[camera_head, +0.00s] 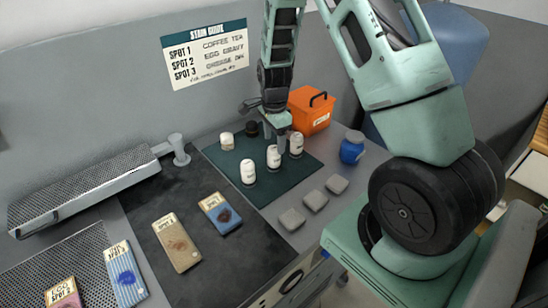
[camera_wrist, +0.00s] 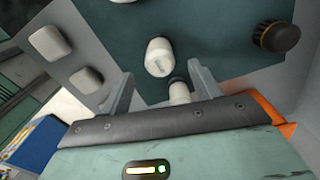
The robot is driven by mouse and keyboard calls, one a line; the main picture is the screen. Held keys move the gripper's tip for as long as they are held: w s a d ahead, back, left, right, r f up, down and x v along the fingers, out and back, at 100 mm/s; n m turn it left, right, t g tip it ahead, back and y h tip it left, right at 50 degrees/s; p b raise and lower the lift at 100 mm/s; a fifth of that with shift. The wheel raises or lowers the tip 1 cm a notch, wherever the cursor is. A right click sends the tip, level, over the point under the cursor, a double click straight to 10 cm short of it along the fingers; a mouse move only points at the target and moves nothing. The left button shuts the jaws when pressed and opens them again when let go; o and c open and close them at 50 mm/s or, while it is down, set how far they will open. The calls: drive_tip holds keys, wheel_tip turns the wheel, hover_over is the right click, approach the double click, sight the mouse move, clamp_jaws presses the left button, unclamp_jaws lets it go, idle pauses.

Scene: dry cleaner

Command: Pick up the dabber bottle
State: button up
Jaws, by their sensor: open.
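Three white bottles stand upright in a slanted row on the dark green mat (camera_head: 290,177): a near one (camera_head: 248,172), a middle one (camera_head: 273,157) and a far one (camera_head: 296,144). I cannot tell which is the dabber bottle; their labels are too small to read. My gripper (camera_head: 277,132) points down over the far part of this row, open and empty. In the wrist view, one white bottle (camera_wrist: 160,57) lies just beyond the gap between my fingertips (camera_wrist: 160,70). Another white bottle (camera_wrist: 179,92) shows beside one finger, partly hidden by my gripper body.
An orange box (camera_head: 311,110) is behind, a blue jar (camera_head: 352,148) right. Several grey pads (camera_head: 315,200) lie in front. Stained swatches (camera_head: 177,243) lie left.

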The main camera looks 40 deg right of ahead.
sight(274, 148)
drive_tip(key=shift+a+f+p, duration=0.1)
drive_tip(key=shift+f+p, duration=1.4)
drive_tip(key=shift+f, duration=1.85)
drive_tip(key=c, duration=1.1)
drive_tip(key=shift+o, duration=0.2)
